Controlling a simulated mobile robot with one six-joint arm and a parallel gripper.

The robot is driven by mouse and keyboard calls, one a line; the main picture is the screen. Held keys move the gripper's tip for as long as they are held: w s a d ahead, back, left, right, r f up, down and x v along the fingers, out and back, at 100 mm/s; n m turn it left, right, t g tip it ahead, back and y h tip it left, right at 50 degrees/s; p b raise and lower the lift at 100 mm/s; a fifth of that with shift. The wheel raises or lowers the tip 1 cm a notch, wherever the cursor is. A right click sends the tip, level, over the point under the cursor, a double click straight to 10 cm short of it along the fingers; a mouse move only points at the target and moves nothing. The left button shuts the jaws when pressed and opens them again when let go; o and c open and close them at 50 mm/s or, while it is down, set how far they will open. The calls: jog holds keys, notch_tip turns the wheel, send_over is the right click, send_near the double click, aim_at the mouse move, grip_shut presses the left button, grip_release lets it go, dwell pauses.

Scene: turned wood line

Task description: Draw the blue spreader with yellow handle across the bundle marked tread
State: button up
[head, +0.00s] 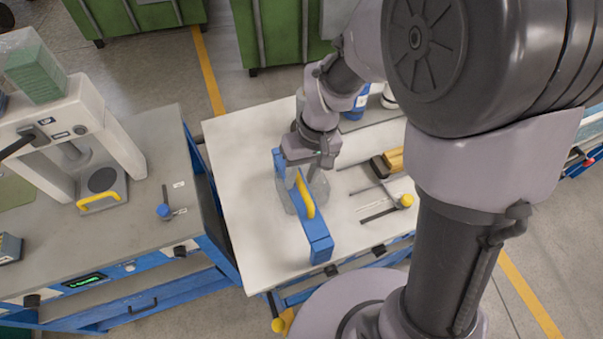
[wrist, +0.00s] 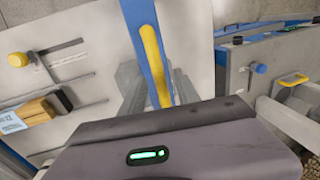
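The blue spreader (head: 318,240) with its yellow handle (head: 304,194) sits on the white tabletop, its long side running from far left to near right. My gripper (head: 304,190) is directly over its far part, with grey fingers reaching down on both sides of the handle. In the wrist view the spreader (wrist: 132,22) and its yellow handle (wrist: 155,68) run down between my gripper's fingers (wrist: 158,88). Whether the fingers press on it or stand slightly apart, I cannot tell. I cannot make out a bundle marked tread.
Blue and white containers (head: 357,103) stand behind. A grey bench (head: 140,215) with a press (head: 100,180) is left, across a gap. The table's near left is clear.

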grip_shut()
dwell(1.3)
